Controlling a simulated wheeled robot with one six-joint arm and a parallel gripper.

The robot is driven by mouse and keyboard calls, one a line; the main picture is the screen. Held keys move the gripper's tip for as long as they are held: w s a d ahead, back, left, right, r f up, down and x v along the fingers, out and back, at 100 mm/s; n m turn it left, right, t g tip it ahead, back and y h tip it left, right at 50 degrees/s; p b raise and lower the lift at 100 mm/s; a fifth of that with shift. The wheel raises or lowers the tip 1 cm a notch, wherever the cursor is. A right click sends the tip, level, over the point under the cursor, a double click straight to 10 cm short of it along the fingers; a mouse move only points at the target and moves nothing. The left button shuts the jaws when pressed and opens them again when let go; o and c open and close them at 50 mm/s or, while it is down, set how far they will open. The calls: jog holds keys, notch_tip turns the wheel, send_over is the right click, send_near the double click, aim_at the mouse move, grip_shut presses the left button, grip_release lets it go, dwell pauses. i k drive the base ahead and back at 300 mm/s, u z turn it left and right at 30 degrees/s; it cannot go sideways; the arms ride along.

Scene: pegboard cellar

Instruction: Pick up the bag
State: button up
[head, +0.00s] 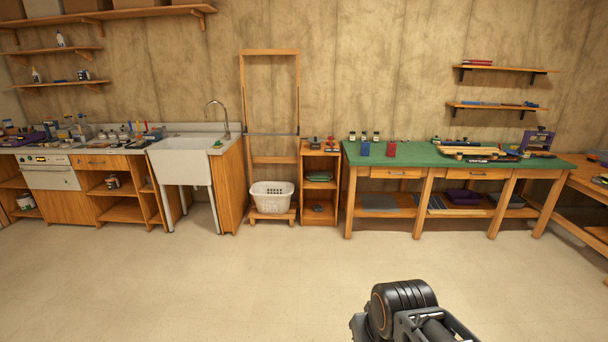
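I cannot pick out the bag for certain. A dark purple soft-looking item (464,197) lies on the bench's lower shelf. A green folded item (319,176) lies in the small wooden cabinet (335,200). Each is too small to tell whether it is a bag. Only a dark joint of my arm shows at the bottom, right of centre, far from all of these. My gripper's fingers are not in view.
A white basket (272,197) sits on a low wooden stand left of the cabinet. A sink (181,160) and a cluttered counter stand further left. Another wooden bench (590,187) is at the right edge. The pale floor (230,275) before the furniture is clear.

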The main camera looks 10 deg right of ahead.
aim_at(391, 146)
jog(key=z, duration=0.1)
jog(key=i, duration=2.3)
jog(key=z, duration=0.5)
jog(key=i, duration=2.3)
jog(key=z, duration=0.45)
jog(key=i, duration=0.7)
